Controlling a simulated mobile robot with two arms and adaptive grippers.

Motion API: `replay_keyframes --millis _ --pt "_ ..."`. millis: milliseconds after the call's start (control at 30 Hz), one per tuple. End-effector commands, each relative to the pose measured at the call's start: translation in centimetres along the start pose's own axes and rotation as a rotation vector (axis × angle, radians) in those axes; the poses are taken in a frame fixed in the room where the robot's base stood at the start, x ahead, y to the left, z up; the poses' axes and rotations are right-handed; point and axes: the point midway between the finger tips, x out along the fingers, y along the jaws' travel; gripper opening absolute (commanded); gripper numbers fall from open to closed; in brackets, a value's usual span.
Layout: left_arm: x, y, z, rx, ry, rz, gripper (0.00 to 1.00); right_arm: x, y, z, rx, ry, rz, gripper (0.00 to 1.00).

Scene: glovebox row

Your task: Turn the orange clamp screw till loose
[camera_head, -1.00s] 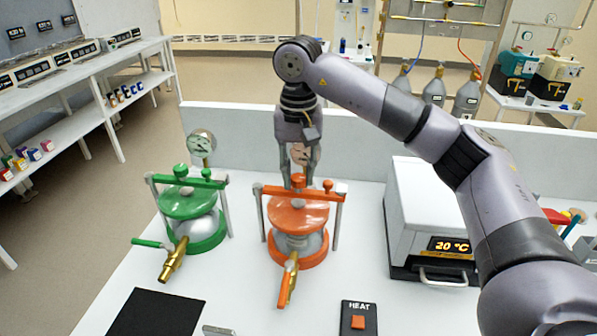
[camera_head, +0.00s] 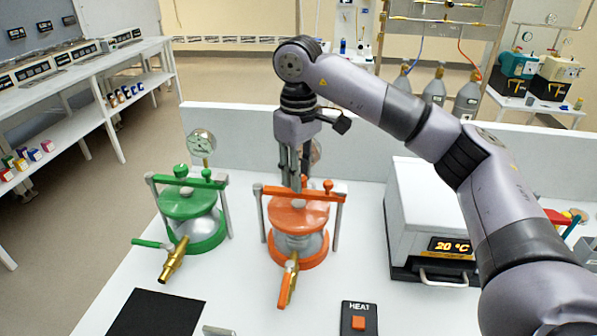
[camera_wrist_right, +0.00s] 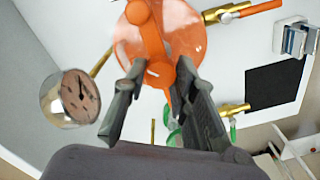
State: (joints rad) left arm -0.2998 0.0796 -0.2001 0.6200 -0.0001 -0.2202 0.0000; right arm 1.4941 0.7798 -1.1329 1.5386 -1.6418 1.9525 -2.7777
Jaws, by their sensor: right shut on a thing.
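The orange vessel (camera_head: 300,216) stands on the white bench, with an orange clamp bar (camera_head: 267,189) across its lid. My right gripper (camera_head: 297,186) points down at the middle of the bar. The wrist view shows its two dark fingers (camera_wrist_right: 160,80) on either side of the round orange clamp screw (camera_wrist_right: 159,72), closed on it. In the head view the fingers largely hide the screw. A second orange knob (camera_head: 327,185) sits on the bar to the right, clear of the fingers. My left gripper is not in view.
A green vessel (camera_head: 190,205) with a gauge (camera_head: 201,142) stands to the left. A white heater box (camera_head: 425,205) reading 20 °C is at the right. The orange vessel's gauge (camera_wrist_right: 72,97) is close beside the fingers. A black mat (camera_head: 155,314) and HEAT switch (camera_head: 358,318) lie in front.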

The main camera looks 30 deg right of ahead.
Motion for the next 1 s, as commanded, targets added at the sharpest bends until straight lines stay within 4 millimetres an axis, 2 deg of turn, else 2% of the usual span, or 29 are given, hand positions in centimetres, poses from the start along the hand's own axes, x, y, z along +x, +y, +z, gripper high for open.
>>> replay_keyframes --millis 300,833,867,1000 --pt "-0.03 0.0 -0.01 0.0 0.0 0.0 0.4 -0.3 0.09 -0.12 -0.11 0.009 0.002 0.0" --pt "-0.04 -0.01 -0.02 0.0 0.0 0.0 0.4 -0.31 0.09 -0.12 -0.13 0.009 0.003 0.0" --pt "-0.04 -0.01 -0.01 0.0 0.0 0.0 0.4 -0.3 0.09 -0.12 -0.13 0.009 0.002 0.27" --pt "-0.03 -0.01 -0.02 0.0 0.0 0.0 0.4 -0.21 0.06 -0.08 -0.13 0.006 0.002 0.37"
